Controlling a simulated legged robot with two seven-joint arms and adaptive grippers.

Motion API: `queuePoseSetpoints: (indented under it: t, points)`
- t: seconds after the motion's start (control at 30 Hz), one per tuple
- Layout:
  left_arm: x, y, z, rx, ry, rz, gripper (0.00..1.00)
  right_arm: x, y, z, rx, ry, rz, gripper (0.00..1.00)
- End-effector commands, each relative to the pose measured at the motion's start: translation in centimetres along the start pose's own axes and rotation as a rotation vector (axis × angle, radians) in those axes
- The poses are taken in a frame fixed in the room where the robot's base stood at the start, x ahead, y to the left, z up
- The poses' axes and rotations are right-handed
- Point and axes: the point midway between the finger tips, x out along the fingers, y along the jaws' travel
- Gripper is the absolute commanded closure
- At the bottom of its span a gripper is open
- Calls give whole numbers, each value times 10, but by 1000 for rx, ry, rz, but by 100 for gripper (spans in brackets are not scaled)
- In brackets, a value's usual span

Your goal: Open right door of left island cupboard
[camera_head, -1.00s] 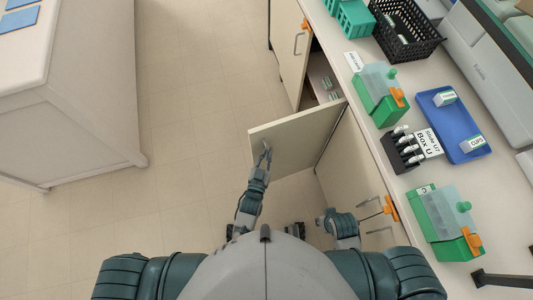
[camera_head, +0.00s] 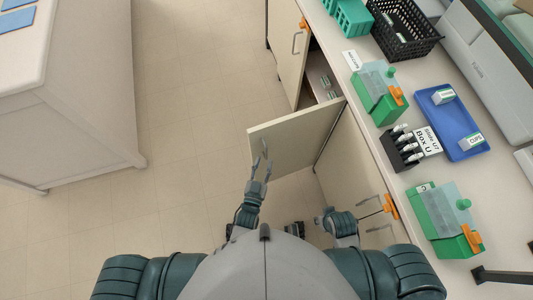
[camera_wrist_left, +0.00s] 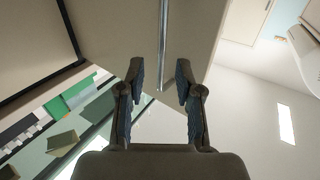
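The cupboard's right door (camera_head: 293,142) is a pale panel swung well out from the island, with its hinge side by the cabinet front. Its dark interior (camera_head: 320,75) shows beside it, with small items on a shelf. My left gripper (camera_head: 263,150) is at the door's outer face. In the left wrist view its two fingers (camera_wrist_left: 163,85) are spread, with the metal bar handle (camera_wrist_left: 163,40) ahead and between them, not clamped. The door panel (camera_wrist_left: 120,30) fills the upper middle there.
The neighbouring door (camera_head: 291,45) has a handle and an orange clip. The worktop holds green boxes (camera_head: 380,100), a black basket (camera_head: 408,30), a blue tray (camera_head: 470,150) and a vial rack (camera_head: 402,150). Another counter (camera_head: 60,110) stands left; the floor between is clear.

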Motion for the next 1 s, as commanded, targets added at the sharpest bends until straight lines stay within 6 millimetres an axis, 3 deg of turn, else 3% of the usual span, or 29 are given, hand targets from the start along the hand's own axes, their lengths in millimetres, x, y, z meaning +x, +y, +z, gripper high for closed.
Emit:
queuePoseSetpoints:
  t: [0.2,0.37,1.0]
  points:
    - [-47,2,1,0,-3,0,65,0,1,0,-1,1,0,60]
    - [-65,2,1,0,-1,0,65,0,1,0,-1,1,0,60]
    - [-70,2,0,1,0,0,65,0,1,-1,-1,3,1,60]
